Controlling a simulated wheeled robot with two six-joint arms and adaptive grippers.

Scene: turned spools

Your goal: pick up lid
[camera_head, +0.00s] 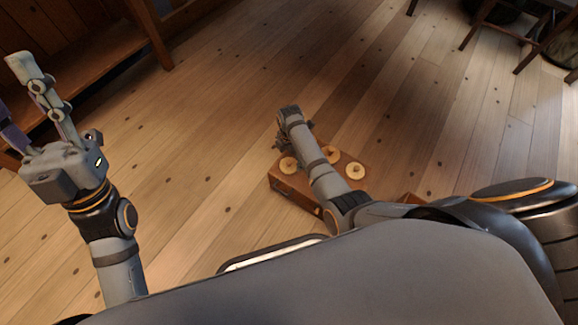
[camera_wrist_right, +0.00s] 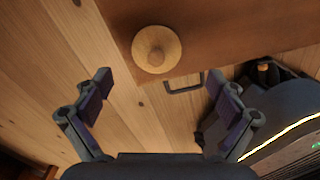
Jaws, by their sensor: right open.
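A wooden box (camera_head: 284,190) stands on the floor with several round pale discs on its top. In the head view, discs show left of my right arm (camera_head: 288,165) and right of it (camera_head: 355,171). In the right wrist view, one round pale disc with a darker raised centre (camera_wrist_right: 157,49), which may be the lid, lies near the edge of the brown top (camera_wrist_right: 230,30). My right gripper (camera_wrist_right: 160,84) is open and empty, its fingers short of the disc in the picture. My left gripper (camera_head: 14,95) is open and empty at the far left, away from the box.
A dark metal handle (camera_wrist_right: 184,86) sticks out from the box side. Wooden furniture (camera_head: 90,50) stands at the upper left and dark chairs (camera_head: 490,28) at the upper right. The plank floor (camera_head: 210,120) around the box is largely clear.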

